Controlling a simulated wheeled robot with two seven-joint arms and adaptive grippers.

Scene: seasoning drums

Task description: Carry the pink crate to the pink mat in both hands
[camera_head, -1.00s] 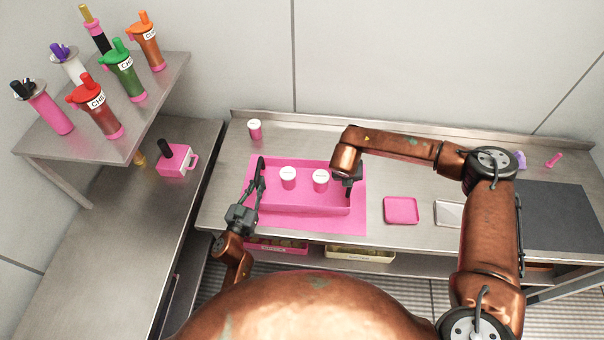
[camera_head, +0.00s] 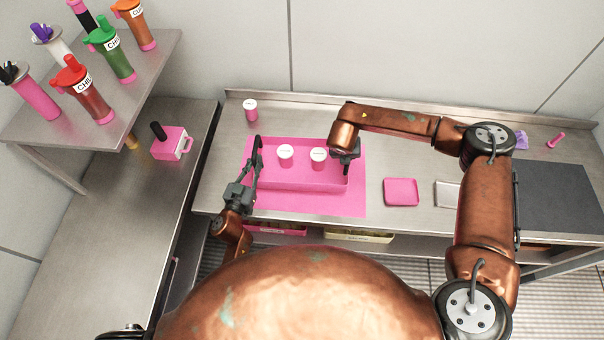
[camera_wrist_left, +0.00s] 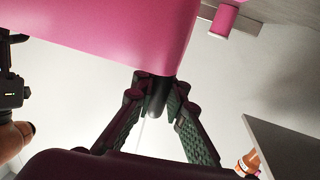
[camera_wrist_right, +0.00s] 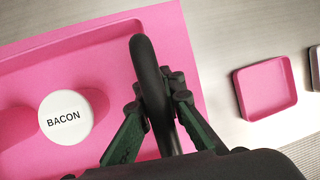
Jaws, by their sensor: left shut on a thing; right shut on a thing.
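The pink crate (camera_head: 300,178) is over the pink mat (camera_head: 356,200) on the steel counter; bare mat shows at its front and right. I cannot tell whether its base touches the mat. Two white-lidded pink tubs (camera_head: 286,154) stand inside it; one lid (camera_wrist_right: 66,117) reads BACON in the right wrist view. My left gripper (camera_head: 247,182) is shut on the black handle at the crate's left end, also seen in the left wrist view (camera_wrist_left: 157,95). My right gripper (camera_head: 347,156) is shut on the handle (camera_wrist_right: 152,85) at the right end.
Another white-lidded tub (camera_head: 251,111) stands behind the crate. A pink tray (camera_head: 401,192), a pale tray (camera_head: 448,194) and a dark board (camera_head: 560,205) lie to the right. A shelf with several seasoning drums (camera_head: 85,96) and a pink box (camera_head: 170,144) are at left.

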